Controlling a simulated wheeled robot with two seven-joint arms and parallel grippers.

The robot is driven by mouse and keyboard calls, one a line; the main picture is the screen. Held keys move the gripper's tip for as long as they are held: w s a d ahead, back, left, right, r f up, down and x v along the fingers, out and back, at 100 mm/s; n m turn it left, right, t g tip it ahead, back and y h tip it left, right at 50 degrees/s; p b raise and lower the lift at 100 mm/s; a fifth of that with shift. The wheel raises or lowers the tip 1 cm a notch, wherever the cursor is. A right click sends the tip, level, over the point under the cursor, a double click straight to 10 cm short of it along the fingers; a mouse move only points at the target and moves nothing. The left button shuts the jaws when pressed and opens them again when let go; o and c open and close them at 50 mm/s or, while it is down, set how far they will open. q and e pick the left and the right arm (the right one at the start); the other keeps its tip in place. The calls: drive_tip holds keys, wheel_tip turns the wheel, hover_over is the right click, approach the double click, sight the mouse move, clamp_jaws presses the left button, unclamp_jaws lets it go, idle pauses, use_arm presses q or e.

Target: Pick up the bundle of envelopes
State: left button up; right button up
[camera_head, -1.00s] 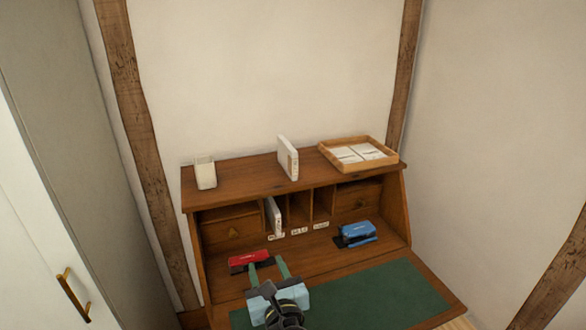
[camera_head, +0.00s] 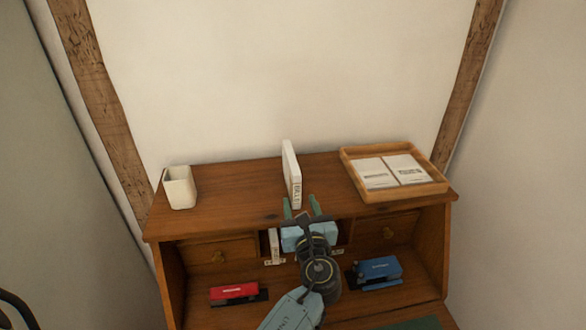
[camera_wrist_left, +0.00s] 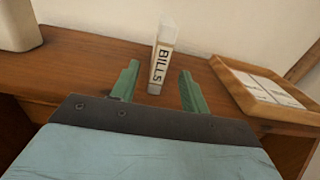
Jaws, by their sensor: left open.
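Another white bundle (camera_head: 274,245) stands in a cubbyhole below. My right gripper is not in view.
A white cup (camera_head: 180,187) stands at the desk top's left. A wooden tray (camera_head: 432,187) with two stacks of white papers (camera_head: 391,171) is at the right. A red stapler-like item (camera_head: 233,292) and a blue one (camera_head: 379,268) lie below. The wall is close behind.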

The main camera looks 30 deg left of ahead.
sight(297, 192)
use_arm(q)
drive_tip(key=x, duration=0.2)
drive_tip(key=shift+w+a, duration=0.15)
drive_tip(key=shift+w, duration=0.1)
drive_tip(key=shift+x, duration=1.1)
drive_tip(key=x, duration=0.2)
drive_tip(key=shift+w+a+f+p, duration=0.15)
drive_tip(key=shift+w+p, duration=0.1)
drive_tip(key=shift+p, duration=0.1)
drive_tip(key=shift+w+a+f, duration=0.1)
drive_tip(key=shift+w+a, duration=0.25)
drive_tip(key=shift+w, duration=0.1)
clamp_jaws()
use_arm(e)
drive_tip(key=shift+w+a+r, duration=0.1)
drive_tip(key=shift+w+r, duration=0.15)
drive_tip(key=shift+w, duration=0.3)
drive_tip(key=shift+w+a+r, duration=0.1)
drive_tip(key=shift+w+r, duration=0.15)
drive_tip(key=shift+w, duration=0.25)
